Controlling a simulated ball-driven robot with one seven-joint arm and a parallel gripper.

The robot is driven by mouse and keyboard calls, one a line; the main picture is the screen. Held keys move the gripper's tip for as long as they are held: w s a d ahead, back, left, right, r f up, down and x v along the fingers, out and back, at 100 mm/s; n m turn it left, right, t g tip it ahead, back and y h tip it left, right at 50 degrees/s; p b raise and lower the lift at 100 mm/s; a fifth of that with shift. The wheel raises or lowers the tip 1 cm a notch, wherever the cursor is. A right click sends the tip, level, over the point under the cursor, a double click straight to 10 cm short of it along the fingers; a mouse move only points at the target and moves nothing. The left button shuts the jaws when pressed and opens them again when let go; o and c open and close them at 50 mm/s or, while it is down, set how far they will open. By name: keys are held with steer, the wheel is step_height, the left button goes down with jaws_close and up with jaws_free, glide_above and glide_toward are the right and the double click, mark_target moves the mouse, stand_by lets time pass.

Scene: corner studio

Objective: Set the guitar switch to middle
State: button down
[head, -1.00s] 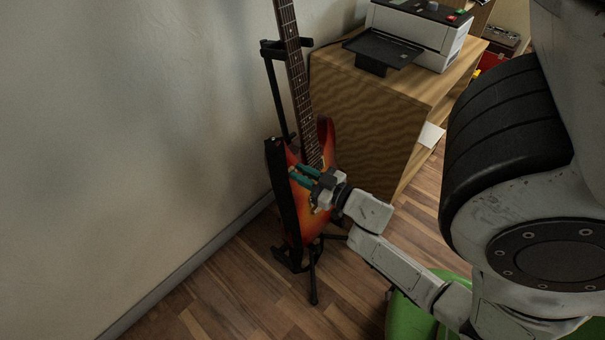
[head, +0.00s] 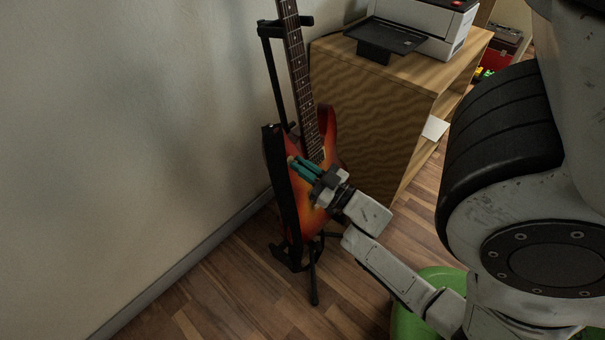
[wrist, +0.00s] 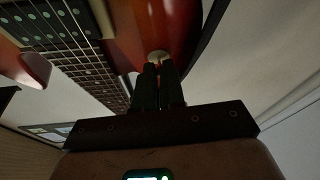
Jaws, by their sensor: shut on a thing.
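The red sunburst electric guitar (head: 277,159) stands upright in a black stand against the wall in the head view. My gripper (head: 297,166), with teal fingers, reaches to the front of its body from the right. In the wrist view, the guitar body (wrist: 132,28) fills the top, with the fretboard at the left. My gripper's dark fingers (wrist: 158,66) are close together with their tips at a small pale round plate (wrist: 158,56) on the body. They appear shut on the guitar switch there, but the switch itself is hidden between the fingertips.
A wooden cabinet (head: 365,120) with a printer (head: 432,30) on it stands right of the guitar. The wall is close on the left. A green rounded object (head: 408,322) sits on the floor below my arm. Floor in front of the stand is clear.

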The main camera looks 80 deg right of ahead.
steer(key=shift+f+t+b, duration=0.35)
steer(key=shift+t+b, duration=0.15)
steer(key=shift+b, duration=0.25)
steer(key=shift+r+h, duration=0.1)
steer(key=shift+h, duration=0.2)
steer(key=c, duration=1.2)
jaws_free()
steer(key=shift+s, duration=0.1)
steer(key=p+v, duration=0.1)
steer(key=v, duration=0.9)
steer(key=shift+s+a, duration=0.15)
steer(key=shift+s, duration=0.15)
